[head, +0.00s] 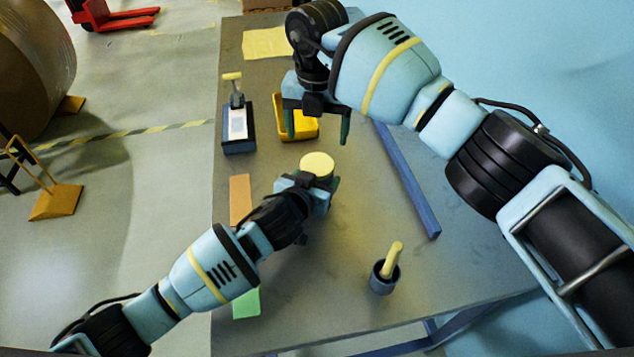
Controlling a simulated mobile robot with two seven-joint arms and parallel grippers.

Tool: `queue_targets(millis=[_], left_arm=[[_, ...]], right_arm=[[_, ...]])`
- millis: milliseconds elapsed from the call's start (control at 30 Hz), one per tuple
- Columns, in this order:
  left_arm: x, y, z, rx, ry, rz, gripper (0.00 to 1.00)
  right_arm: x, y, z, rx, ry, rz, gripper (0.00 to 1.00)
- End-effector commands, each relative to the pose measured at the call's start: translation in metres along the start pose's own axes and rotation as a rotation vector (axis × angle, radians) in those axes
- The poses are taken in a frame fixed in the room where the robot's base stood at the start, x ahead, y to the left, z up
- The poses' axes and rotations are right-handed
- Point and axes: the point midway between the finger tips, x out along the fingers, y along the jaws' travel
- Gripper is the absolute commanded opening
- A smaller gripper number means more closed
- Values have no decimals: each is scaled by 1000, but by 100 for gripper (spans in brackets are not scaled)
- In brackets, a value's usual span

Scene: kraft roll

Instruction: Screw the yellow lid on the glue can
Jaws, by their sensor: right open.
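A round pale yellow lid (317,165) shows face up near the middle of the table, at the tip of my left arm. It appears to sit on top of the glue can, whose body is hidden by my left gripper. My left gripper (318,185) is around the can just below the lid and looks shut on it. My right gripper (317,124) is open and empty, pointing down, beyond and above the lid in the picture. Its two dark green fingers are wide apart and clear of the lid. Whether the lid is seated straight cannot be told.
A yellow tray (300,133) lies behind my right gripper. A dark box with a white panel (238,128) stands left of it. A blue bar (410,185) lies at the right. A dark pot with a yellow-handled tool (384,278) stands nearer. The table (330,300) is clear at the front.

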Motion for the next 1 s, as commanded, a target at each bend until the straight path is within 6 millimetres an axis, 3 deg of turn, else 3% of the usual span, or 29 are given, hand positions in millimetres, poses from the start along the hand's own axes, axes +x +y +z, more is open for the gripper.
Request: queue_targets(millis=[33,200,367,1000], left_arm=[[0,0,0,0,-1,0,23],[0,0,0,1,-1,0,1],[0,0,0,1,-1,0,0],[0,0,1,1,-1,-1,0]], right_arm=[[0,0,0,0,0,0,82],[0,0,0,-33,-1,0,82],[0,0,0,-187,-2,-1,82],[-1,1,0,-1244,-3,-2,82]])
